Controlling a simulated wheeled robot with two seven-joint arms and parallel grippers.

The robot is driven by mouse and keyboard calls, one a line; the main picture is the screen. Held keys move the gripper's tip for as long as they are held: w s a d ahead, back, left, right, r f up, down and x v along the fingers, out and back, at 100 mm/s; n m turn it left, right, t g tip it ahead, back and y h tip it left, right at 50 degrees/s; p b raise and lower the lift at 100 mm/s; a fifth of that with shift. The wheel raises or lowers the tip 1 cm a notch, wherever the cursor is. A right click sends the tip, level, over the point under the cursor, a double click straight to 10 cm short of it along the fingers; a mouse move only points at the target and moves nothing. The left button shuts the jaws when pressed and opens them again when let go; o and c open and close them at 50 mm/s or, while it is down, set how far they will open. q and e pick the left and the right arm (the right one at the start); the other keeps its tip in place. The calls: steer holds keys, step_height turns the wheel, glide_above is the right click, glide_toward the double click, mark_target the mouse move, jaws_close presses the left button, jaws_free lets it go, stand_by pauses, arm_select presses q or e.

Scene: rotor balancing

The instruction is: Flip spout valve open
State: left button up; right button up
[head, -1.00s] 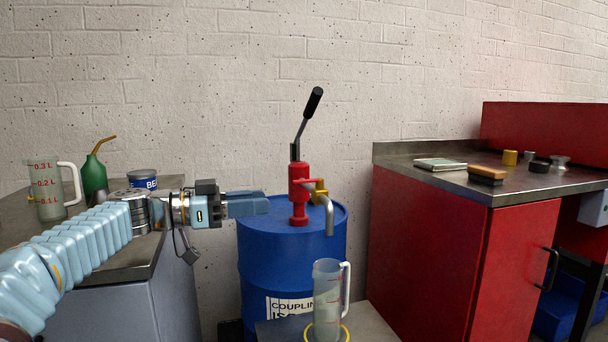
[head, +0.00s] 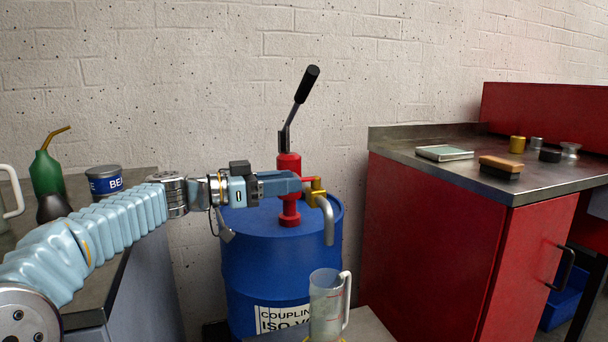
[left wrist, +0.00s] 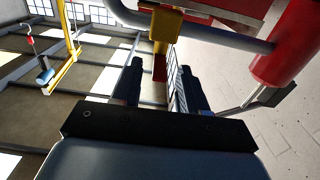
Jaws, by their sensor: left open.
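The red hand pump (head: 289,165) stands on the blue drum (head: 265,265), its black-gripped handle (head: 307,84) tilted up to the right. A brass spout valve (head: 316,192) with a small red part sits at the pump's side, above the grey spout (head: 328,222). In the left wrist view, the yellow valve body (left wrist: 165,27) is just beyond my fingertips, with its red lever (left wrist: 160,66) in line with the gap between them. My left gripper (head: 298,183) is open, in front of the pump and close beside the valve. Contact cannot be told.
A clear measuring jug (head: 325,305) stands below the spout on a low stand (head: 370,328). A left bench holds a green oil can (head: 47,175) and a tin (head: 104,182). A red cabinet (head: 440,240) stands at the right.

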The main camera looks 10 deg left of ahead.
mark_target(311, 179)
arm_select(q)
steer(key=shift+p+x, duration=0.3)
steer(key=shift+x, duration=2)
jaws_close()
